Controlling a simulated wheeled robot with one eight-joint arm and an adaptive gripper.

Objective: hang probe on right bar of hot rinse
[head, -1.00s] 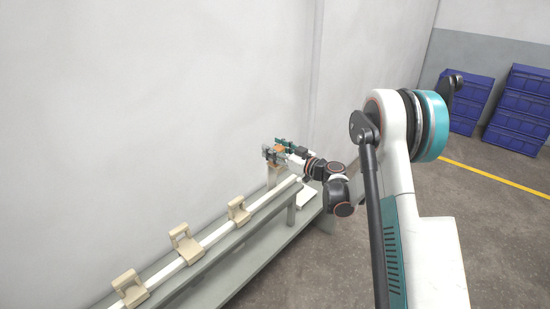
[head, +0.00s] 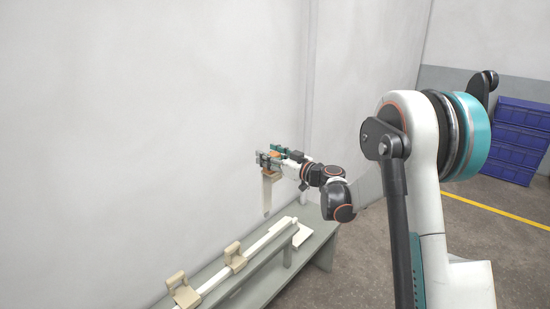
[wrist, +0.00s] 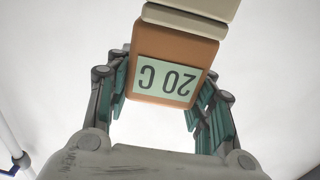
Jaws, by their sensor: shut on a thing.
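The probe (wrist: 172,62) has an orange body with a pale display reading "20 C", upside down in the wrist view, and a beige part at its top. My gripper (head: 268,158) is shut on the orange body, with teal fingers on either side. In the head view the probe's beige strip (head: 267,194) hangs down below my gripper, above the far end of the rail and apart from it. No hot rinse tank or its right bar can be made out.
A white rail (head: 210,285) with beige hook-like holders (head: 233,256) runs along a grey bench (head: 318,240) by the pale wall. Blue crates (head: 510,140) are stacked at the right.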

